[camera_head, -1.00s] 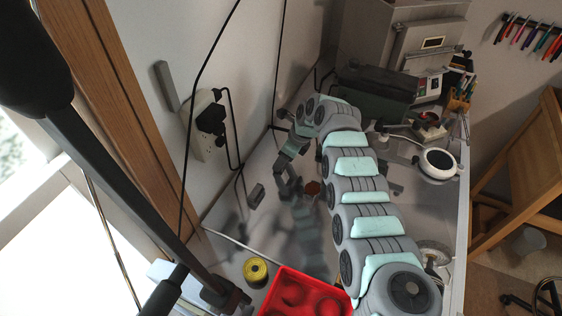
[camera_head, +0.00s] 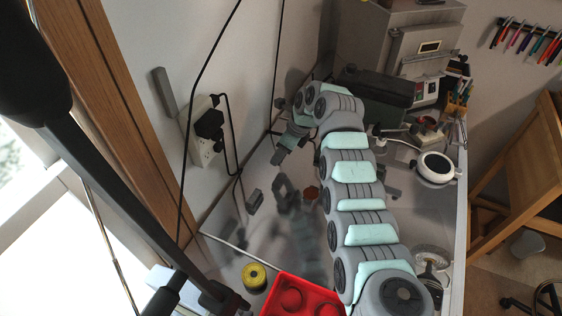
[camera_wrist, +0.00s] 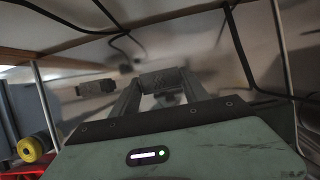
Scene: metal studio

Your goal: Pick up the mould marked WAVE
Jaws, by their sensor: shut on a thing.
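My gripper (camera_wrist: 163,82) is shut on a small grey block-shaped mould (camera_wrist: 168,79) in the wrist view. The mould sits across the tips of both fingers and seems raised off the shiny bench. A faint dark marking shows on it, too small to read as WAVE. A second grey block (camera_wrist: 96,88) lies apart on the bench, left of my gripper; it shows in the head view too (camera_head: 254,200). In the head view my gripper (camera_head: 278,158) is near the wall, and the held mould cannot be made out clearly.
A yellow spool (camera_head: 254,274) and a red tray (camera_head: 300,297) with round hollows stand at the near end. A wall socket (camera_head: 204,133) with hanging cables is to the left. A kiln-like box (camera_head: 420,62) stands behind.

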